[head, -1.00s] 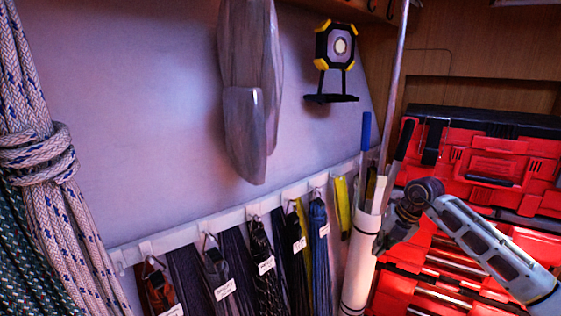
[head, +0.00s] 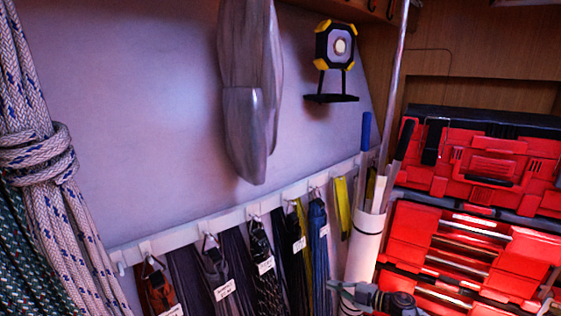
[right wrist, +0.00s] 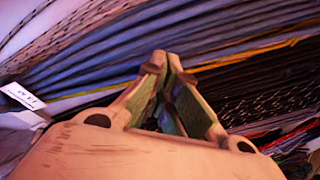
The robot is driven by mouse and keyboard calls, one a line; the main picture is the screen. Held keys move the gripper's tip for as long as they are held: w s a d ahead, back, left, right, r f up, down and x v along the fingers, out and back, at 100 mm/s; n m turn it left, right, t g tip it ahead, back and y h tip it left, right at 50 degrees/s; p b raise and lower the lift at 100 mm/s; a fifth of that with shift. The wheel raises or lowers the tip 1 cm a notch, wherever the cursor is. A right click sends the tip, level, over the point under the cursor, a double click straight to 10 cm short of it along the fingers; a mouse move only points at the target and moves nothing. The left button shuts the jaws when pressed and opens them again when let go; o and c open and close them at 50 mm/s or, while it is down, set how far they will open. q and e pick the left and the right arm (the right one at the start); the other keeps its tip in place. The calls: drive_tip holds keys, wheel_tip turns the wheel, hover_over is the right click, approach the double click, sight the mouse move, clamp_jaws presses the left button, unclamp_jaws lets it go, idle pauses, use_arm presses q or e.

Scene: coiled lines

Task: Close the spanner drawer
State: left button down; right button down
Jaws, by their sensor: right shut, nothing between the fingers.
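A red tool chest (head: 533,250) stands at the right of the head view, with long silver tools lying in red trays or drawers at its front. I cannot tell which of these is the spanner drawer, or how far it is pulled out. My right gripper (head: 340,291) is low in the head view, left of the chest, in front of the white tube's lower part. In the right wrist view, my right gripper (right wrist: 166,64) is shut and empty, pointing toward hanging coiled lines. No drawer shows in that view. My left gripper is not in view.
A white tube (head: 367,240) holding rods stands between the lines and the chest. Labelled coiled lines (head: 262,250) hang from a white rail (head: 180,236). A thick rope (head: 45,150) hangs at the left. A work lamp (head: 336,45) is on the wall.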

drive_tip(key=s+d+f+m+t+h, duration=0.1)
drive_tip(key=s+d+f+m+h, duration=0.25)
drive_tip(key=f, duration=0.55)
drive_tip(key=s+d+f+m+t+h, duration=0.15)
drive_tip(key=s+f+m, duration=0.25)
drive_tip(key=f, duration=0.5)
drive_tip(key=s+d+f+m+h, duration=0.3)
drive_tip(key=s+f+m, duration=0.1)
drive_tip(key=f, duration=0.5)
drive_tip(key=s+d+f+m+g+h, duration=0.2)
drive_tip(key=s+f+m+g+h, duration=0.2)
drive_tip(key=s+f, duration=1.25)
drive_tip(key=s+a+f+m+g, duration=0.1)
drive_tip(key=s+f+g, duration=0.1)
drive_tip(key=s, duration=0.8)
drive_tip(key=s+a+f+m+g, duration=0.1)
drive_tip(key=s+f+g, duration=0.1)
drive_tip(key=s, duration=0.9)
drive_tip(key=s+a+f+m+g+h, duration=0.1)
drive_tip(key=s+f, duration=0.3)
drive_tip(key=s, duration=0.7)
drive_tip(key=shift+s+f+m+g, duration=0.15)
drive_tip(key=shift+m+g, duration=0.3)
drive_tip(key=shift+g, duration=0.3)
drive_tip(key=shift+s, duration=0.1)
